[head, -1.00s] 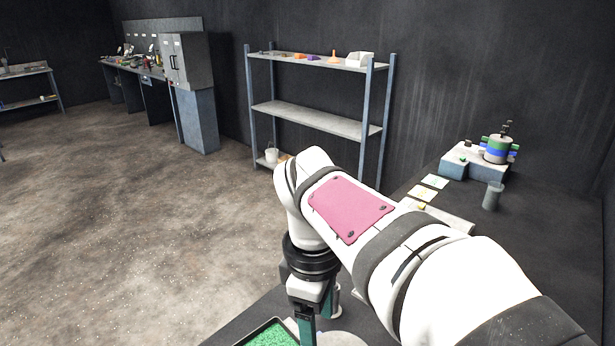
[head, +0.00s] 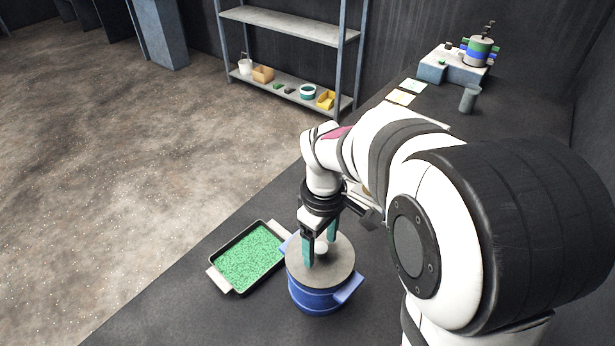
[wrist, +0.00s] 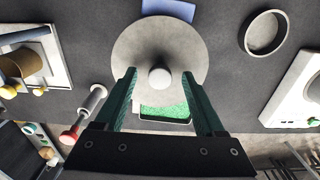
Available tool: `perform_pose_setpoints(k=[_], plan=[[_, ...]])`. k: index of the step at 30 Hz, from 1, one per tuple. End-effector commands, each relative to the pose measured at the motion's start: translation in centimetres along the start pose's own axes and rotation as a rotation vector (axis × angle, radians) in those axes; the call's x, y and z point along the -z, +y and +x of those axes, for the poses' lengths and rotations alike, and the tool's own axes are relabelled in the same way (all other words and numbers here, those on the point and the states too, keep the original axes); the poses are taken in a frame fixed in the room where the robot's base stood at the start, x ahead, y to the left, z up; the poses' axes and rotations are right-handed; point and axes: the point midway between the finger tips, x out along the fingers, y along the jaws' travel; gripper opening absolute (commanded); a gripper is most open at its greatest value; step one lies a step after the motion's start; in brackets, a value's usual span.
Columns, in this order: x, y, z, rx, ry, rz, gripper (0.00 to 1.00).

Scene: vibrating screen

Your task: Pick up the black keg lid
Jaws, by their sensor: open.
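A round grey lid (head: 340,268) with a pale knob (head: 321,248) lies on top of a blue keg (head: 317,297) with side handles; it looks grey rather than black. The lid also shows in the wrist view (wrist: 158,35), with its white knob (wrist: 160,79) near the middle. My gripper (head: 321,254) points down over the lid, with its teal fingers apart on either side of the knob. In the wrist view my gripper (wrist: 160,73) is open, with a gap visible between each finger and the knob. Whether the fingertips touch the lid is unclear.
A black tray of green granules (head: 247,258) stands close to the left of the keg. A grey cup (head: 469,98) and a small machine (head: 453,64) stand farther back on the dark table. A shelf (head: 290,92) stands behind.

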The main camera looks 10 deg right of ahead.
Motion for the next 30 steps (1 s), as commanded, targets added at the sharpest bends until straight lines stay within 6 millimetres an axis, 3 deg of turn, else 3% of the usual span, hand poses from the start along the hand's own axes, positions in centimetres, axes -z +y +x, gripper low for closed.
perform_pose_setpoints(k=[5, 15, 17, 30], plan=[[0.01, 0.01, -0.01, 0.0, 0.001, 0.0, 0.7], [0.02, 0.01, -0.04, 0.0, 0.001, -0.001, 0.09], [0.02, 0.01, -0.05, 0.0, 0.001, -0.001, 0.0], [0.06, 0.05, -0.68, -0.002, 0.002, -0.001, 0.0]])
